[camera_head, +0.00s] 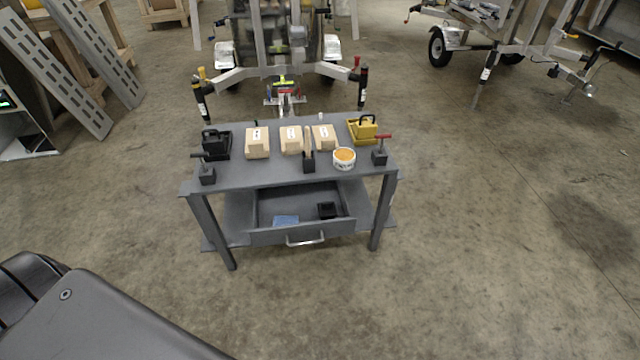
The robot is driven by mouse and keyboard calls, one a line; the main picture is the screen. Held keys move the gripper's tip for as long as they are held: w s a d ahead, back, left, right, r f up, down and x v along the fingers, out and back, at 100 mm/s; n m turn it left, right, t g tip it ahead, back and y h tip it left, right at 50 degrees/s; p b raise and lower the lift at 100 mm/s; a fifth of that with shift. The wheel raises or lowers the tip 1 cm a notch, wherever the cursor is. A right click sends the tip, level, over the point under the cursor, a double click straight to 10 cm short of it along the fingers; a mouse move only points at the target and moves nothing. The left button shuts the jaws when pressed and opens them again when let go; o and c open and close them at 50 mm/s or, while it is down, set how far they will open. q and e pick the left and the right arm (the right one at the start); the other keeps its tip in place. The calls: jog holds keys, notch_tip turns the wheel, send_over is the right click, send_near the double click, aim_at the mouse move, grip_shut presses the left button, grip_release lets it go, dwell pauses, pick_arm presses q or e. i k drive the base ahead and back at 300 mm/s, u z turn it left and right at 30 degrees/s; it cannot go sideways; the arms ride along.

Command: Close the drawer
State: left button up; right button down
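The drawer (268,238) is under the top of a grey metal workbench (235,175). It is pulled open toward me, and its inside shows. A silver bar handle (305,241) is on its front panel. Inside lie a blue flat item (286,220) and a small black box (327,210). Neither of my grippers shows in the head view. A dark part of my own body fills the lower left corner, well short of the bench.
Trailers (470,45) stand behind. Slotted metal ramps (60,80) lean at the left. The concrete floor before the bench is clear.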

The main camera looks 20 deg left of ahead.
aim_at(301, 200)
jog(key=u, duration=0.85)
jog(key=k, duration=1.3)
jog(key=z, duration=0.65)
jog(key=i, duration=1.3)
jog(key=u, duration=0.5)
jog(key=i, duration=0.5)
jog(key=u, duration=0.5)
